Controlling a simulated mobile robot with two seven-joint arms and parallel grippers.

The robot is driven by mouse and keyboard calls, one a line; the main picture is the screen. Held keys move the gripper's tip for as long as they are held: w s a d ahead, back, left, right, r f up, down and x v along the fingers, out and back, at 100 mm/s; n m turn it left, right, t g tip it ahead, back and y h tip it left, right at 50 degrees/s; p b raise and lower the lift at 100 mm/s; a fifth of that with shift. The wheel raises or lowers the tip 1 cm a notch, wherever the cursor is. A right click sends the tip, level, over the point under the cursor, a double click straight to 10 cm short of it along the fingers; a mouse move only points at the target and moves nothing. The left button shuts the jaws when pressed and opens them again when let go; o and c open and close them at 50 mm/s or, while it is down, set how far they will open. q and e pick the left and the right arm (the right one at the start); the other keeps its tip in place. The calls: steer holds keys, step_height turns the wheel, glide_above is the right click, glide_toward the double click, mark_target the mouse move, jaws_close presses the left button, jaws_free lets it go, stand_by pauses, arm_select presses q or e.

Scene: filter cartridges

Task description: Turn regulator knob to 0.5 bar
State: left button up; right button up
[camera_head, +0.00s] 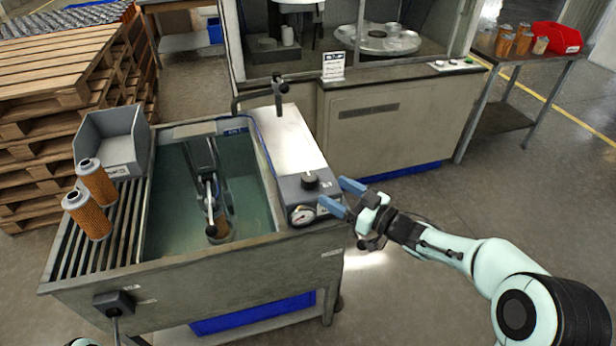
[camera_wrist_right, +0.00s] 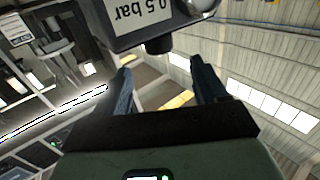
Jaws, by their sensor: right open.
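In the right wrist view the box (camera_wrist_right: 172,14) appears upside down with a "0.5 bar" label. The dark knob (camera_wrist_right: 158,46) shows beyond the gap between the open fingers (camera_wrist_right: 161,62), apparently not gripped. My left gripper is out of view.
The tank (camera_head: 215,260) holds water and a clamp fixture (camera_head: 208,185). Two orange filter cartridges (camera_head: 88,214) and a grey bin (camera_head: 112,140) stand on the left rack. A machine cabinet (camera_head: 385,125) is behind. Floor right of the tank is clear around my right arm.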

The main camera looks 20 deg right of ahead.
mark_target(316, 182)
steer(key=x, duration=0.9)
steer(key=shift+w, duration=0.15)
steer(key=shift+f, duration=0.1)
steer(key=c, duration=1)
